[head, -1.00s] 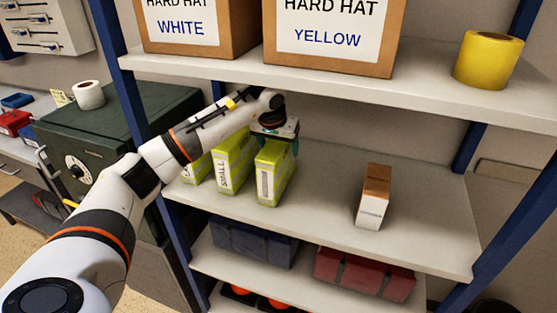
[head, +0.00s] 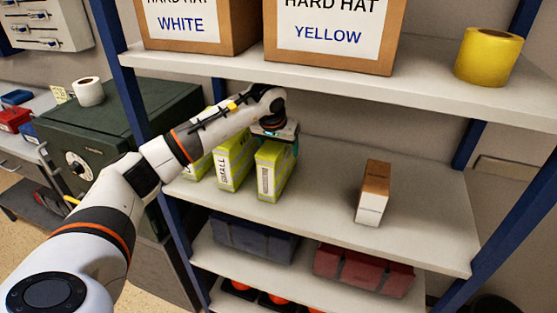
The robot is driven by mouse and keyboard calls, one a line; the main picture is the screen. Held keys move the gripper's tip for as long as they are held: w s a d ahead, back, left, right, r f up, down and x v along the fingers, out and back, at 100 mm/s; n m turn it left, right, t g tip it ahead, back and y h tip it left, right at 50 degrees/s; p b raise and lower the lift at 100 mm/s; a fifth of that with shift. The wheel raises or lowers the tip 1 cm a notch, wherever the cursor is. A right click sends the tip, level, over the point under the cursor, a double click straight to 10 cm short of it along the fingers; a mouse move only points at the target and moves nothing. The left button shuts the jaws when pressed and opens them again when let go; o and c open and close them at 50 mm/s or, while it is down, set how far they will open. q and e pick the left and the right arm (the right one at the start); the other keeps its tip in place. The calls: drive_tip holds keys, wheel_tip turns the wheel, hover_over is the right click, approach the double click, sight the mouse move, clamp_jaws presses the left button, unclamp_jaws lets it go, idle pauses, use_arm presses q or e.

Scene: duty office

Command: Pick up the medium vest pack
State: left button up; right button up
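Several yellow-green packs stand upright in a row on the middle shelf. The middle pack (head: 234,160) reads SMALL. The right-hand pack (head: 271,171) shows a pale label whose text I cannot read. Another pack (head: 197,168) is partly hidden behind my forearm; I cannot read its size. My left gripper (head: 276,144) is over the top of the right-hand pack, with a finger down along its right side. The far finger is hidden, so I cannot tell whether it is shut on the pack. My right gripper is not in view.
A brown and white box (head: 373,192) stands to the right on the middle shelf (head: 330,210), with bare shelf between. Hard hat boxes (head: 334,35) and a yellow roll (head: 488,56) sit on the shelf above. A blue post (head: 125,75) is close to my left arm.

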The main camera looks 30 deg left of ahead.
use_arm(q)
drive_tip(key=shift+c, duration=0.4)
drive_tip(key=c, duration=1.4)
drive_tip(key=shift+r, duration=0.1)
drive_tip(key=shift+r+p, duration=0.7)
drive_tip(key=shift+r, duration=0.25)
drive_tip(key=shift+f, duration=0.1)
